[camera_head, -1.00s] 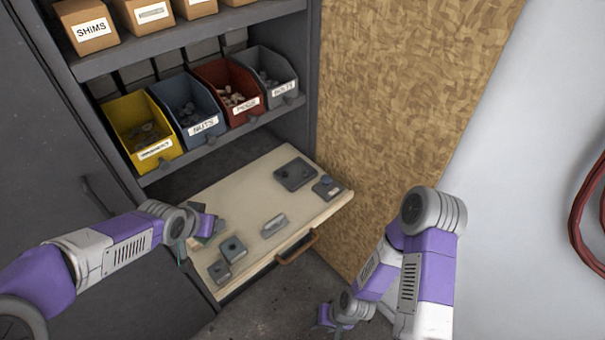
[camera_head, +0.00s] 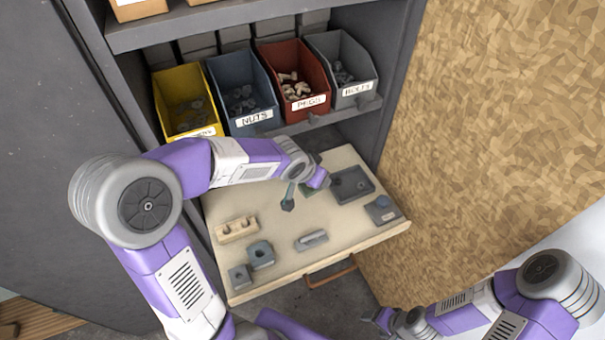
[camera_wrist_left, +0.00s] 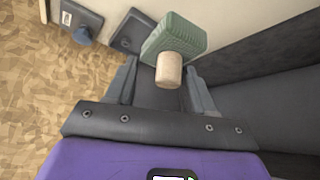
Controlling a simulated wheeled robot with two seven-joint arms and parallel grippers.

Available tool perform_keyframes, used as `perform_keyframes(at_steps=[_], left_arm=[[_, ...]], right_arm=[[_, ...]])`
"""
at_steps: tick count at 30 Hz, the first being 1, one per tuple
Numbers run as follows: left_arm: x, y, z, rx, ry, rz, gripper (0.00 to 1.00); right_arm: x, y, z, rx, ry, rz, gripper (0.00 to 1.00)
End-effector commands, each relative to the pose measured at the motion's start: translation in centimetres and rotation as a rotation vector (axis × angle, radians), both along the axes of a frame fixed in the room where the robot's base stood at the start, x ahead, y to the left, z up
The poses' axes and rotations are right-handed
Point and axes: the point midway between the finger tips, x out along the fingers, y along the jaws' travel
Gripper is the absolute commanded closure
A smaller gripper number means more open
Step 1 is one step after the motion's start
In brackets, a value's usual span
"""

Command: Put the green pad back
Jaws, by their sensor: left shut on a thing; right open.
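The green pad (camera_wrist_left: 178,35) is a ribbed green block with a pale wooden knob (camera_wrist_left: 168,70), seen in the left wrist view. My left gripper (camera_wrist_left: 163,88) is shut on it, with the knob between the fingers. In the head view my left gripper (camera_head: 306,190) is over the back middle of the pale drawer board (camera_head: 285,215), and the arm hides part of the pad. I cannot tell whether the pad touches the board. My right gripper (camera_head: 372,318) is open and low, in front of the drawer at the right.
On the board are a dark square tray (camera_head: 352,185), a dark plate with a blue knob (camera_head: 382,208), a metal piece (camera_head: 311,240), a wooden block with holes (camera_head: 237,230) and grey blocks (camera_head: 260,255). Bins (camera_head: 240,95) stand on the shelf behind. A chipboard panel (camera_head: 490,130) closes the right.

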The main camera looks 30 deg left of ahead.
Motion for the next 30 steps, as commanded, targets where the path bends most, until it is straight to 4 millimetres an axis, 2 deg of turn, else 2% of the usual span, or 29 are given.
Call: perform_keyframes(at_steps=[1,3,6,10,14,30], left_arm=[[0.0,1.0,-1.8,0.002,0.0,0.042,0.85],[0.0,2.3,-3.0,0.002,0.0,0.102,0.85],[0.0,3.9,-4.3,0.003,-0.001,0.178,0.85],[0.0,5.3,-5.1,0.003,-0.007,0.244,0.85],[0.1,6.0,-5.2,0.003,-0.008,0.272,0.85],[1.9,8.1,-6.6,0.005,-0.005,0.272,0.85]], right_arm=[[-0.1,0.0,-2.1,0.0,0.002,0.0,0.33],[-0.2,0.0,-3.5,0.0,0.003,0.0,0.33],[-0.2,0.0,-5.1,0.0,0.005,0.0,0.33],[-0.2,0.0,-6.2,0.0,0.005,0.0,0.33],[-0.2,0.0,-6.3,0.0,0.003,0.0,0.33],[-0.1,0.0,-4.7,0.0,0.003,0.0,0.33]])
